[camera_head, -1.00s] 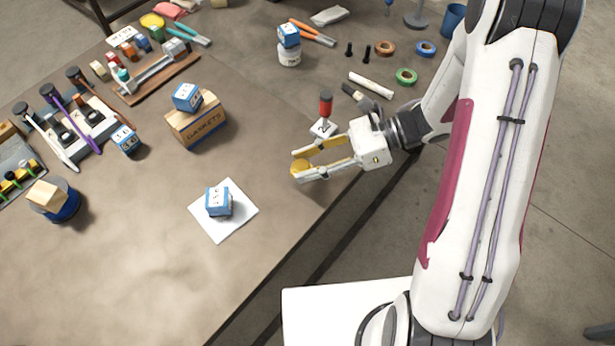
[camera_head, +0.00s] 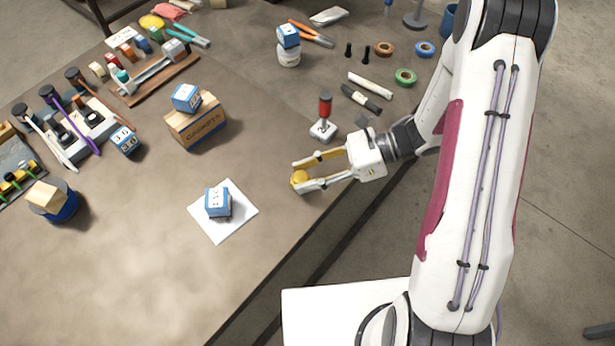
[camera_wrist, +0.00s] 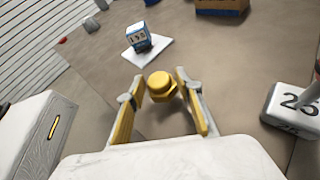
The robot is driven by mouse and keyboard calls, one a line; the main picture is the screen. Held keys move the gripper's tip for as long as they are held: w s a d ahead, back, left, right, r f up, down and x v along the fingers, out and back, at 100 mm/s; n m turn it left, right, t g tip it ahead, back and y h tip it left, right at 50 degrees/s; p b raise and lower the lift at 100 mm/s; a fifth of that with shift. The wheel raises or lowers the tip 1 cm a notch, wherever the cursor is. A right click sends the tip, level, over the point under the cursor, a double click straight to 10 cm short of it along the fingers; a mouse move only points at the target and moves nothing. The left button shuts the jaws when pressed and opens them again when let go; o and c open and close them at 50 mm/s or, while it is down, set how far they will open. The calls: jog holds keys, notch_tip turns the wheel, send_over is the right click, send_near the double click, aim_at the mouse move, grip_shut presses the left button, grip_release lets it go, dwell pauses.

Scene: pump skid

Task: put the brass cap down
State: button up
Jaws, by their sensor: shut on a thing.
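The brass cap (camera_head: 300,178) is a small golden piece with a round top and a hexagonal flange. It sits between the fingertips of my gripper (camera_head: 305,177), near the table's right front edge. In the wrist view the brass cap (camera_wrist: 161,85) shows between the two yellow-padded fingers of my gripper (camera_wrist: 163,92). My gripper is shut on the cap. Whether the cap's underside touches the table is hard to tell.
A blue-and-white block (camera_head: 218,203) sits on a white sheet (camera_head: 240,225) to the left. A gaskets box (camera_head: 197,123) stands farther left. The table in front of the sheet is bare.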

jog(key=shift+f, duration=1.05)
jog(key=shift+f, duration=0.15)
jog(key=o, duration=1.2)
jog(key=shift+d+r, duration=0.2)
jog(key=shift+r, duration=0.05)
jog(key=v, duration=1.1)
jog(key=shift+d+r, duration=0.15)
jog(key=shift+d, duration=0.1)
jog(key=shift+w, duration=0.1)
